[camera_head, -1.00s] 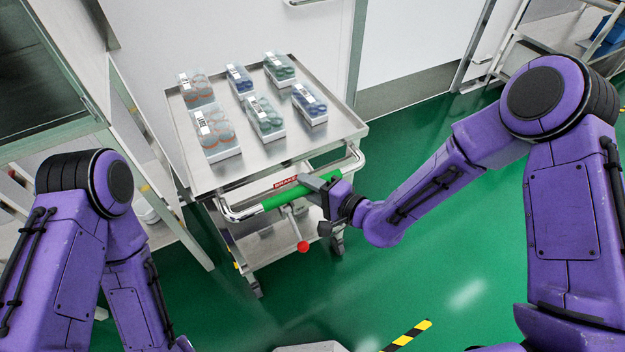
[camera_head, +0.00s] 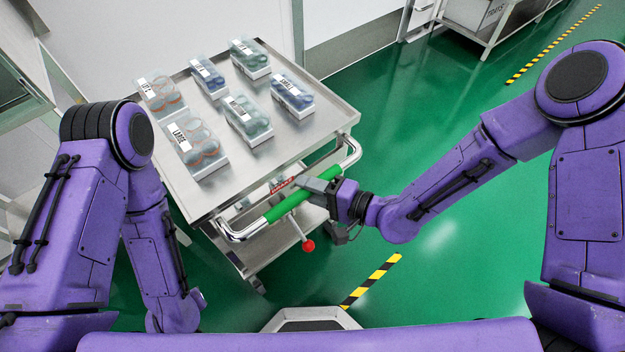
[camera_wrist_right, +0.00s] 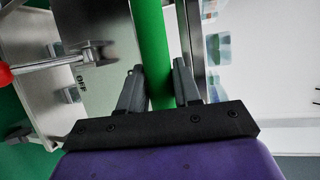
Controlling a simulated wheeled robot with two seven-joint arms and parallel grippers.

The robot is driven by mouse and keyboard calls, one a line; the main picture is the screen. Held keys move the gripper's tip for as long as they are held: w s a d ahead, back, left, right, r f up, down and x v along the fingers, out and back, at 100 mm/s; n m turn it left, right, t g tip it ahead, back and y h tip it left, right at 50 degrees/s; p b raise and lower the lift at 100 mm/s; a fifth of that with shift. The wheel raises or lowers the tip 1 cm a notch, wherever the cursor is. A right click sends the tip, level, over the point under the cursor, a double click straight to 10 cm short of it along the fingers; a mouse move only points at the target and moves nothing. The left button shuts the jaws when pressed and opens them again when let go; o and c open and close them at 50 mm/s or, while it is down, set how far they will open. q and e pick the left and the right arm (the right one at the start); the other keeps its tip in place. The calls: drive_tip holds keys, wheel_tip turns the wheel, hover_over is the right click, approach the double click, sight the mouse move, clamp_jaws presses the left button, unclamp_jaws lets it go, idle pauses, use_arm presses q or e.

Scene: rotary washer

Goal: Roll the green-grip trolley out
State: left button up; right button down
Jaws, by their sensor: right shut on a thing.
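The steel trolley (camera_head: 180,82) stands in front of me, turned at an angle, with several clear packs on its top tray. Its handle has a green grip (camera_head: 288,204), which also shows in the right wrist view (camera_wrist_right: 150,45). My right gripper (camera_head: 322,190) is shut on the green grip near its middle; in the right wrist view its fingers (camera_wrist_right: 160,88) lie on either side of the bar. A brake lever with a red knob (camera_head: 308,246) hangs below the handle. My left arm is at the left, and its gripper is not in view.
A black and yellow floor stripe (camera_head: 372,281) lies right of the trolley's front, and another (camera_head: 555,42) at the far right. A steel bench (camera_head: 490,20) stands at the back right. A glazed frame is at the left. Green floor is open to the right.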

drive_tip(key=shift+s+a+f, duration=0.1)
drive_tip(key=shift+s+f, duration=0.05)
drive_tip(key=shift+s, duration=0.25)
drive_tip(key=c, duration=1)
unclamp_jaws()
drive_tip(key=shift+o, duration=0.7)
drive_tip(key=shift+w, duration=0.15)
drive_tip(key=v, duration=1)
drive_tip(key=shift+d, duration=0.2)
